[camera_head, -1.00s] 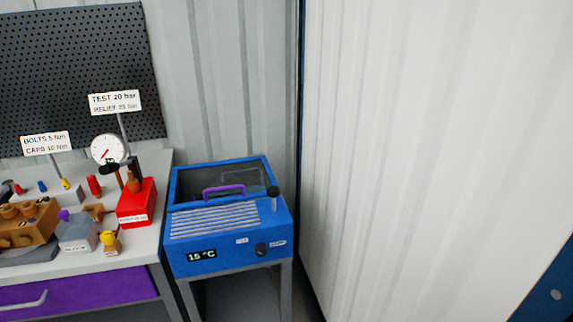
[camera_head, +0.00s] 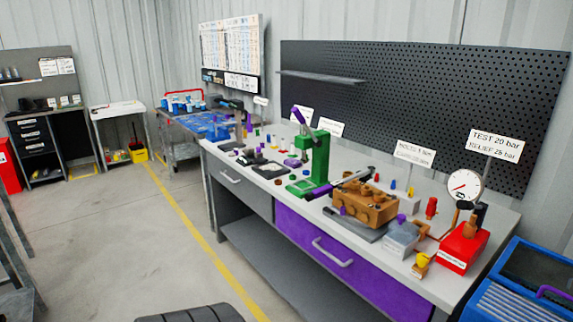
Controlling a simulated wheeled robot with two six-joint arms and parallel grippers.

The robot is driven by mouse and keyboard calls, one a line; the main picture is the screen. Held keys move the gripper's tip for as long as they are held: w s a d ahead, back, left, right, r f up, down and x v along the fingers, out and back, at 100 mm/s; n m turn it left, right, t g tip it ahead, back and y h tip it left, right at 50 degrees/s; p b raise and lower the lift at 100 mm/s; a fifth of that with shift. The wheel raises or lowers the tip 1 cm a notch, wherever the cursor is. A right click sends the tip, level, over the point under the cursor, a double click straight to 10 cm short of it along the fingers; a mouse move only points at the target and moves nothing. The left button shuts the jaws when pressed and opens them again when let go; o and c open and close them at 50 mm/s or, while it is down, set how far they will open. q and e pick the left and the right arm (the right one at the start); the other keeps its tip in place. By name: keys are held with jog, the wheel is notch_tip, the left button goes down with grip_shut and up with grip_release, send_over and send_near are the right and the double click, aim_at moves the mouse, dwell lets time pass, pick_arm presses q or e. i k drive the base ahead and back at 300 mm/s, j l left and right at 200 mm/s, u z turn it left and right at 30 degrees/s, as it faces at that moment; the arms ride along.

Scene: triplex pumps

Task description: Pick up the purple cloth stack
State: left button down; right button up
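I cannot make out a purple cloth stack in the head view. Small purple items show on the long workbench (camera_head: 480,212), but they are too small to tell as cloth. The bench has a purple drawer front (camera_head: 385,276) with a light handle. Neither of my grippers is in view.
A green press (camera_head: 318,165), a brown pump block (camera_head: 366,203) and a red box with a gauge (camera_head: 462,249) stand on the bench. A blue machine (camera_head: 515,300) is at the lower right. Further benches stand at the back left. The floor (camera_head: 135,225) left of the yellow line is open.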

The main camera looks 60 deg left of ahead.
aim_at(294, 164)
jog(key=u, duration=2.05)
jog(key=i+j+u, duration=0.35)
jog(key=i, duration=0.2)
jog(key=i+u, duration=0.4)
jog(key=i, duration=0.2)
jog(key=i+z, duration=0.1)
jog(key=i, duration=0.35)
jog(key=i+j+z, duration=0.1)
jog(key=i, duration=0.35)
jog(key=i+j+z, duration=0.15)
jog(key=i, duration=0.25)
jog(key=i+j+z, duration=0.1)
jog(key=i, duration=0.35)
jog(key=j, duration=0.1)
